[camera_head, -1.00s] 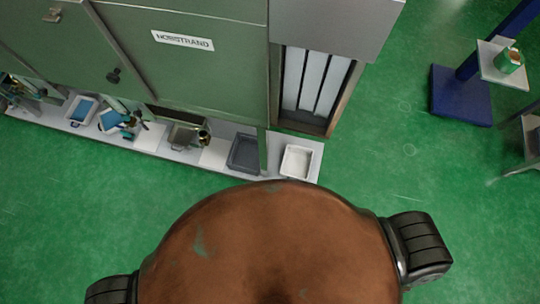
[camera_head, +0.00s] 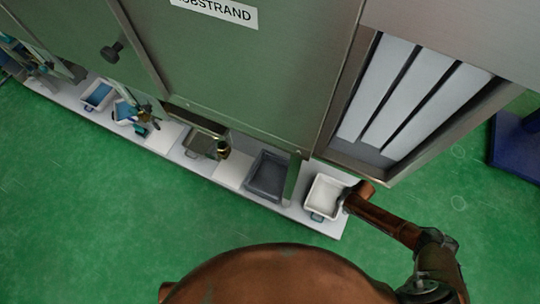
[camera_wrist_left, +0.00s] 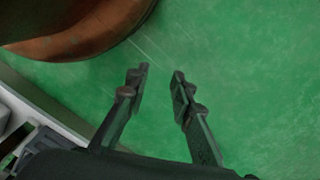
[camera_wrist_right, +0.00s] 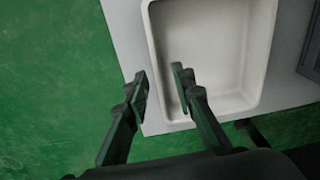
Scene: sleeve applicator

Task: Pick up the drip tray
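A white, open, rectangular tray (camera_head: 325,194) sits at the right end of the pale low shelf. It looks like the drip tray, though no label shows. It appears empty in the right wrist view (camera_wrist_right: 215,45). My right gripper (camera_head: 347,202) is at the tray's right side. In the right wrist view my right gripper (camera_wrist_right: 160,80) is open, with one finger outside the tray's near-left wall and the other over its inside. Whether the fingers touch the wall I cannot tell. My left gripper (camera_wrist_left: 162,72) is open and empty above green floor; the head view does not show it.
A dark grey tray (camera_head: 267,178) sits left of the white one. A metal tray (camera_head: 200,143) and smaller blue-filled trays (camera_head: 98,95) stand further left on the shelf (camera_head: 228,173). The green cabinet (camera_head: 240,75) overhangs behind. The floor in front is clear.

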